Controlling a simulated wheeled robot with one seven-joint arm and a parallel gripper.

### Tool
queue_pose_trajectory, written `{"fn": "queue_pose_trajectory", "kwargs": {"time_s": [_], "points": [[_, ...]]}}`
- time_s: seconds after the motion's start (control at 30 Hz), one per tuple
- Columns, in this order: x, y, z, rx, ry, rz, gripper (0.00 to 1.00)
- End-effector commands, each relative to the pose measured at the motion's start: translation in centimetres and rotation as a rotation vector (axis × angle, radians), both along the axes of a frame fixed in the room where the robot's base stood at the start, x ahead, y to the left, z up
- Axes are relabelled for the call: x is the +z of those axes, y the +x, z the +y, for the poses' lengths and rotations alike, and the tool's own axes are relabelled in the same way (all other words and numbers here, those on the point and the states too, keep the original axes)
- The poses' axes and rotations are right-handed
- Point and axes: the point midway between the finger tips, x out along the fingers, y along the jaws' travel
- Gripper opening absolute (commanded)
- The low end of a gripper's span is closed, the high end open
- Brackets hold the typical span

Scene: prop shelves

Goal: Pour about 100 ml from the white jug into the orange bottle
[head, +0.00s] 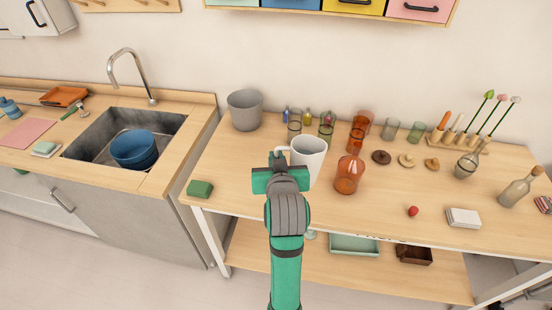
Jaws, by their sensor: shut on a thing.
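The white jug (311,153) is upright over the wooden table, its handle side at the left. My gripper (279,158) is shut on the jug at its handle; my wrist hides part of the handle and the jug's lower left. I cannot tell whether the jug touches the table, and its contents do not show. The orange bottle (348,176), see-through and round-bodied with a narrower neck, stands upright on the table just right of the jug, a small gap apart in the picture.
Orange glasses (356,142) stand close behind the bottle. Small bottles and clear glasses (294,121) stand behind the jug. A grey pot (245,110) is at the back left, a green sponge (200,188) at the front left. A strawberry (413,211) lies right of the bottle.

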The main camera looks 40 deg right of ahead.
Motion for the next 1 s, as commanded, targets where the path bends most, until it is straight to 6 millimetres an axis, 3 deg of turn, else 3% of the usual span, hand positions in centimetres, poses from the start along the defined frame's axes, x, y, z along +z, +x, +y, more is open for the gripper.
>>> {"fn": "queue_pose_trajectory", "kwargs": {"time_s": [0.47, 1.0], "points": [[0.6, 0.3, -0.3, 0.003, -0.001, -0.004, 0.0], [7.7, 2.6, -9.3, 0.001, -0.005, -0.004, 0.0]]}}
